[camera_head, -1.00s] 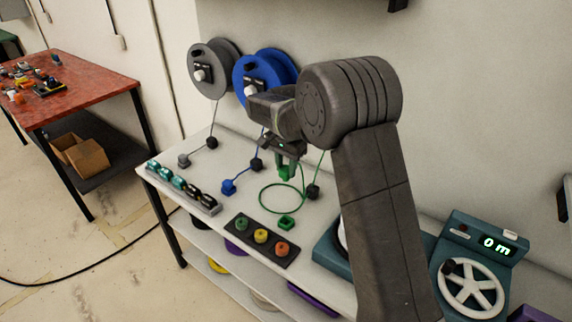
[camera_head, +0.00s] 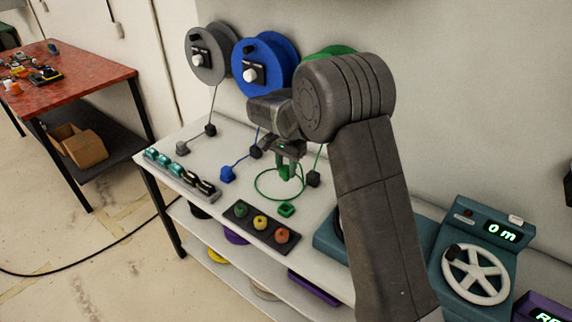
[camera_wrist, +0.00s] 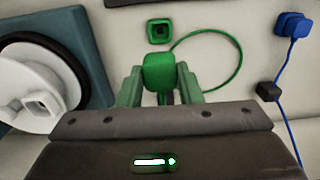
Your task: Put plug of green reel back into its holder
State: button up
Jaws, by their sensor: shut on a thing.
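My gripper (camera_head: 287,171) is shut on the green plug (camera_wrist: 159,73), a small rounded block between the two green fingers in the wrist view. The gripper points down and holds the plug above the white bench. The green holder (camera_head: 286,210) is a small square socket on the bench, in front of the gripper; in the wrist view it (camera_wrist: 159,31) shows just beyond the plug, apart from it. The green cable (camera_head: 258,190) lies in a loop on the bench. The green reel (camera_head: 331,52) on the wall is mostly hidden behind my arm.
Blue (camera_head: 227,174) and grey (camera_head: 181,148) plugs sit left on the bench. A dark tray (camera_head: 243,222) with coloured knobs stands in front. A teal device with a white wheel (camera_wrist: 38,90) is close beside the gripper. A crank unit (camera_head: 478,268) stands right.

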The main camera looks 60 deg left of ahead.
aim_at(286, 178)
notch_tip(286, 178, down, 6)
jog(key=b, duration=0.3)
jog(key=shift+f, duration=0.25)
dwell(0.3)
dwell(0.4)
jog(key=shift+f+b, duration=1.7)
jog(key=shift+f, duration=0.8)
jog(key=shift+f+b, duration=0.75)
jog(key=shift+f, duration=0.55)
jog(key=o, duration=1.4)
jog(key=shift+r, duration=0.1)
jog(key=shift+r+p, duration=2.75)
jog(key=shift+r, duration=1.7)
